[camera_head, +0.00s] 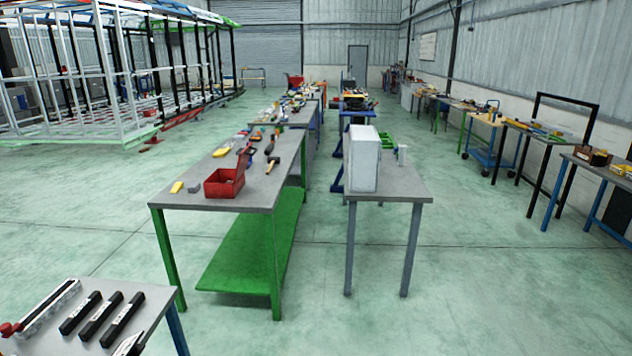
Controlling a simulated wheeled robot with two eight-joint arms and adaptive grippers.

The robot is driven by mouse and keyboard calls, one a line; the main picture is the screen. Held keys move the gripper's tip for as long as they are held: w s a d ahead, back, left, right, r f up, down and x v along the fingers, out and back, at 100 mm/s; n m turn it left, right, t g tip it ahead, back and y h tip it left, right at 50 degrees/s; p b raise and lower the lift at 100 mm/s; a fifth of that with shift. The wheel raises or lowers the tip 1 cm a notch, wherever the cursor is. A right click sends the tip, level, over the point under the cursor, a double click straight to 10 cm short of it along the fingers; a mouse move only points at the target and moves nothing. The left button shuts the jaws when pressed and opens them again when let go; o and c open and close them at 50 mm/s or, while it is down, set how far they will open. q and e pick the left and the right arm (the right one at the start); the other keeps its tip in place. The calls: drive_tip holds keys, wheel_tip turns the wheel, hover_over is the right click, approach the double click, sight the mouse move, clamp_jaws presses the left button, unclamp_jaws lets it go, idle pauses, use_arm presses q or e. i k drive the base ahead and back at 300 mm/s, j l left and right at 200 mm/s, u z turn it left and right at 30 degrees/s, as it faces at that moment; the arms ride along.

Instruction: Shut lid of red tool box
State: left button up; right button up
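The red tool box (221,186) stands on the near part of the long grey-topped table with green legs (200,203). Neither of my grippers shows in the head view, and nothing touches the box.
A yellow item (177,187) and a small grey block (193,188) lie left of the box, and a hammer (272,164) lies behind it. A grey table with a white box (362,160) stands to the right. Open floor (400,320) lies in front.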

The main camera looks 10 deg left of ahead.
sight(244, 157)
drive_tip(key=i+l+u, duration=0.15)
drive_tip(key=i+u, duration=0.15)
drive_tip(key=i, duration=0.15)
drive_tip(key=i+l+u, duration=0.3)
drive_tip(key=i, duration=0.15)
drive_tip(key=i+l+u, duration=0.55)
drive_tip(key=i, duration=0.3)
drive_tip(key=i+l+u, duration=0.2)
drive_tip(key=i, duration=0.3)
drive_tip(key=i+l+u, duration=0.1)
drive_tip(key=i+u, duration=0.25)
drive_tip(key=i, duration=0.4)
